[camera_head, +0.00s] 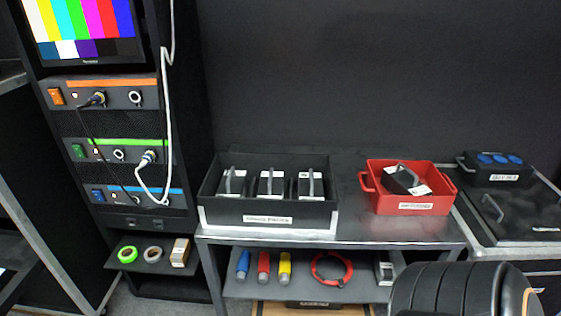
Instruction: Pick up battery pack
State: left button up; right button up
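Three battery packs stand in a row in a black tray (318,222) on the table: a left one (232,186), a middle one (271,186) and a right one (310,186). Each is dark with pale labels and a grey handle on top. The tray has a white label strip on its front, too small to read surely. Another similar pack (403,180) lies tilted in a red bin (385,205) to the right. Neither of my grippers shows; a dark ribbed part at the lower right seems to be my arm.
A rack with orange (110,93), green (120,151) and blue (110,196) striped units and cables stands left. A lower shelf (330,291) holds coloured cylinders and a red cable coil (332,268). A black case (515,212) stands right. Bare tabletop (350,228) lies between tray and bin.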

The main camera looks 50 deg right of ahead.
aim_at(234, 183)
jog(key=z, duration=1.2)
